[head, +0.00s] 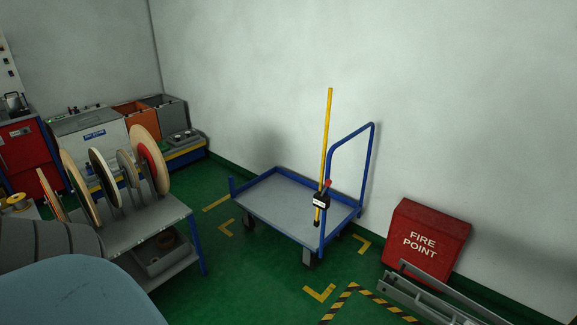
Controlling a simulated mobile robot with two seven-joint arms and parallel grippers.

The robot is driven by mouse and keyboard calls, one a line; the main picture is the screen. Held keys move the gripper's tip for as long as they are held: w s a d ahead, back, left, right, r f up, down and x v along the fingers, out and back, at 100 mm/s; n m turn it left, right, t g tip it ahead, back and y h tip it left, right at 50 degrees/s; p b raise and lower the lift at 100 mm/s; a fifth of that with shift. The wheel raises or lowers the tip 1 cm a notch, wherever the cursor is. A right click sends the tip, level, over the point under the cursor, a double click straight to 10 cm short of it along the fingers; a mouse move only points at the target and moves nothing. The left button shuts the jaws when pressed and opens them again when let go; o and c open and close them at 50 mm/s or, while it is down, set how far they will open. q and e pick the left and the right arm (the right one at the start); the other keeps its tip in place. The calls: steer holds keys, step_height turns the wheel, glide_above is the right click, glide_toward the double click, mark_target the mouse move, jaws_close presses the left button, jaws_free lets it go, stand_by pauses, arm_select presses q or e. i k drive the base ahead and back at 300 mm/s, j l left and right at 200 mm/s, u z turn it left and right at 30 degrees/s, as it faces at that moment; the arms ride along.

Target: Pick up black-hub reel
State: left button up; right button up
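Several reels stand on edge in a row on a grey-topped bench (150,225) at the left of the head view. One reel with a dark face and pale rim (103,177) sits in the middle of the row; its dark centre looks like a black hub, though the angle makes this hard to confirm. A larger tan reel with a red centre (149,160) is at the right end. A smaller tan-grey reel (128,169) is between these two. Another large tan reel (80,188) stands left of the dark one. Neither of my grippers is in view.
A blue flat trolley (285,205) with a yellow pole (327,135) stands right of the bench. A red fire point box (427,236) is at the right wall. Machines (90,135) line the back left. Green floor between bench and trolley is clear.

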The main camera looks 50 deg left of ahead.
mark_target(100, 167)
steer(key=j+u, duration=0.1)
steer(key=u, duration=0.25)
steer(key=j+u, duration=0.1)
steer(key=u, duration=0.25)
steer(key=i+j+u, duration=0.1)
steer(key=u, duration=0.25)
steer(key=i+j+u, duration=0.8)
steer(key=j, duration=0.15)
steer(key=k+j, duration=0.05)
